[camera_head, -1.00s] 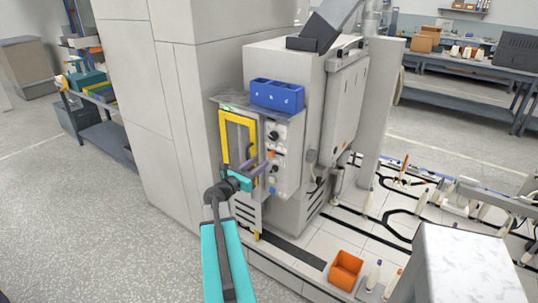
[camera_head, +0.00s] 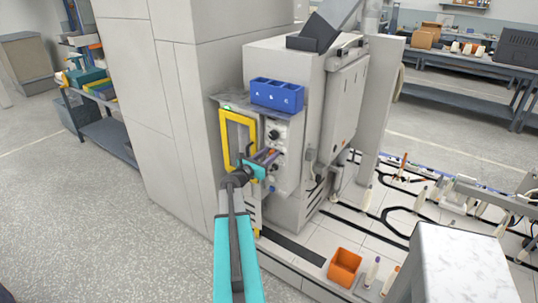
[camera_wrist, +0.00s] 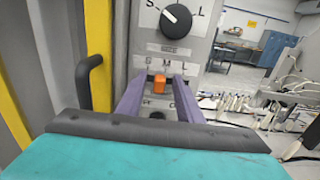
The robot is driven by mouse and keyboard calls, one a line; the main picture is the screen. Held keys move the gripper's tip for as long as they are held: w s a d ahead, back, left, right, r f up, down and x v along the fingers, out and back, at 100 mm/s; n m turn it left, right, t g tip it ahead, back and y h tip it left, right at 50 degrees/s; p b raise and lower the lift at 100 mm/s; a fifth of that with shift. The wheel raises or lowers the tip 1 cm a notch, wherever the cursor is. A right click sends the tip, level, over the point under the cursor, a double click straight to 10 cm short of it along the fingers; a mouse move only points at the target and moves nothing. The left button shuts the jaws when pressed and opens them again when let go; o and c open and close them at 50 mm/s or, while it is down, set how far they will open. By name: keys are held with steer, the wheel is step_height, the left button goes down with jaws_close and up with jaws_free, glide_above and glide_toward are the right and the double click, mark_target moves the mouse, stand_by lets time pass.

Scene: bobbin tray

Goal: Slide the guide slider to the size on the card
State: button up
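The guide slider is a small orange knob (camera_wrist: 158,84) in the wrist view. It sits on the grey machine panel (camera_wrist: 150,47) below the letters S, M and L, roughly under S to M; its exact mark is hard to tell. My gripper (camera_wrist: 158,80) has two purple fingers spread apart, with the knob showing between their tips. Whether the tips reach the knob's depth is unclear. In the head view my gripper (camera_head: 269,157) is at the panel front and hides the slider. I cannot make out a size card.
A black rotary dial (camera_wrist: 176,18) is above the slider. A yellow frame (camera_head: 224,135) with a black handle (camera_wrist: 88,75) stands just left. A blue three-part bin (camera_head: 277,96) sits above the panel. An orange box (camera_head: 344,268) stands on the lower deck.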

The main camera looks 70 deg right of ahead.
steer(key=shift+c, duration=0.5)
jaws_close()
steer(key=w, duration=0.2)
steer(key=shift+w+d+r+b, duration=0.1)
steer(key=shift+w+d+b, duration=0.25)
steer(key=shift+o, duration=0.5)
jaws_free()
